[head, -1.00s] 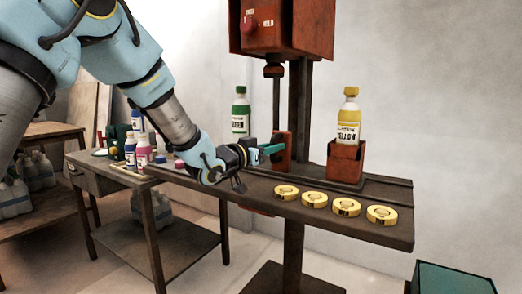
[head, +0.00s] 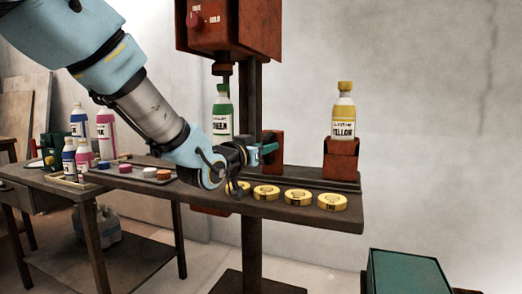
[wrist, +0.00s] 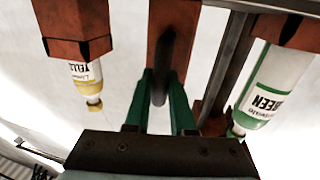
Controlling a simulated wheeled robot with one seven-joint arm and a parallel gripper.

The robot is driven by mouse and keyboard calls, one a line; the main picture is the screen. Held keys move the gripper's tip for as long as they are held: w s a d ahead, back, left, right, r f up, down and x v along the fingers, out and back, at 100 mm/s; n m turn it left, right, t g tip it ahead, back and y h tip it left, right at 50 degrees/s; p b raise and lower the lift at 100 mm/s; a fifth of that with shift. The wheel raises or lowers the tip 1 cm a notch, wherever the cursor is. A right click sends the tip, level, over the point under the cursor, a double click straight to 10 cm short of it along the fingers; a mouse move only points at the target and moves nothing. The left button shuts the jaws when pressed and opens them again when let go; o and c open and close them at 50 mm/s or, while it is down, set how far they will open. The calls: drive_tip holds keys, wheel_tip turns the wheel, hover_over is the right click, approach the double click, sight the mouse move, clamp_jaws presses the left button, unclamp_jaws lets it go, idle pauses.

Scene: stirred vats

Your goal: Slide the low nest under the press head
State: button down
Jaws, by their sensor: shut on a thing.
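The press head's ram (head: 222,69) hangs below the rusty red press housing (head: 228,28). The green-labelled bottle (head: 222,112) stands just under the ram, its cap a little below it. The low nest holding this bottle is hidden by my arm in the head view; its red block (wrist: 290,30) shows at right in the wrist view. The yellow-labelled bottle (head: 343,112) stands upright in the taller red nest (head: 341,160), to the right.
Several yellow discs (head: 267,192) lie along the front of the press table (head: 225,207). A side table (head: 75,190) at left holds bottles and coloured caps. A green-topped box (head: 405,272) stands at lower right.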

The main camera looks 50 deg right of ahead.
drive_tip(key=shift+s+d, duration=0.1)
drive_tip(key=shift+s, duration=0.25)
drive_tip(key=c, duration=0.8)
unclamp_jaws()
drive_tip(key=shift+o, duration=0.2)
drive_tip(key=shift+w, duration=0.1)
drive_tip(key=shift+a, duration=0.3)
drive_tip(key=a, duration=1)
drive_tip(key=shift+s, duration=0.35)
drive_tip(key=shift+a, duration=0.1)
